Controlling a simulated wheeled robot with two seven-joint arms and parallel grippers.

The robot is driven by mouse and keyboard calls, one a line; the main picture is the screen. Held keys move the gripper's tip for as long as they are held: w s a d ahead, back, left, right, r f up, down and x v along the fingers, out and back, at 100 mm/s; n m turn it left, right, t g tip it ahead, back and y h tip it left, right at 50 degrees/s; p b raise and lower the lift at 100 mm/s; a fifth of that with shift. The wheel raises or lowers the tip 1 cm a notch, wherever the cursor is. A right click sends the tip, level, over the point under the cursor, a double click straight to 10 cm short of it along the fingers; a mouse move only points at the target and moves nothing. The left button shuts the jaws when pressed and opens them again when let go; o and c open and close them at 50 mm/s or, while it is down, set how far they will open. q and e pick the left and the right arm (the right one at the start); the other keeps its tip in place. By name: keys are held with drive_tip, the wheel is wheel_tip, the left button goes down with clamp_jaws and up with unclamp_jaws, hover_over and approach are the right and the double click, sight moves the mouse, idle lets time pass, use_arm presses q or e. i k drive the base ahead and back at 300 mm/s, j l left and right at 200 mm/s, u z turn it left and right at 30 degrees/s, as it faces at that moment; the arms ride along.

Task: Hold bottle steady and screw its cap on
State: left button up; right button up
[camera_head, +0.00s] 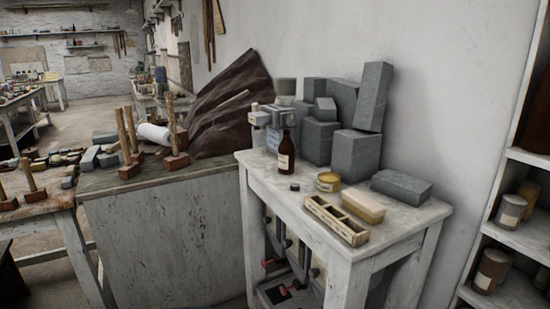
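A dark brown bottle (286,154) with a pale label stands upright on the white table (408,222), near its back left part. A small dark round cap (295,187) lies on the tabletop in front of the bottle, apart from it. The bottle's neck top is too small to make out clearly. Neither of my grippers shows in the head view.
Grey blocks (356,154) are stacked behind the bottle. A yellow tin (328,181), a pale yellowish block (363,206) and a wooden compartment box (336,220) lie right of the cap. A cabinet (165,245) adjoins left; shelves (518,240) stand right.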

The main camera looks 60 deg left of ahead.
sight(286, 153)
drive_tip(key=j, duration=1.55)
drive_tip(key=k+j, duration=0.1)
drive_tip(key=j, duration=1.4)
drive_tip(key=k+j, duration=0.1)
drive_tip(key=j, duration=1.45)
